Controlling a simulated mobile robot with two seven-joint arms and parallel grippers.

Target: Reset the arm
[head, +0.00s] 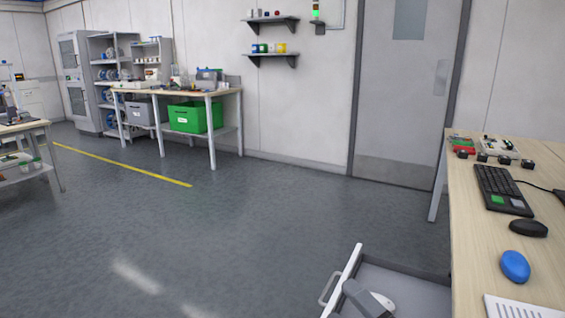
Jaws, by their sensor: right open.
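A grey part of my right gripper (366,298) shows at the bottom edge of the head view, over an open drawer (412,279) by the right-hand table. Most of this gripper is cut off by the frame. It is open, and I see nothing held in it. A small white rounded object (383,302) shows beside the grey part, low in the drawer. I cannot tell if they touch. My left gripper is out of view.
Open floor (230,230) lies to the left.

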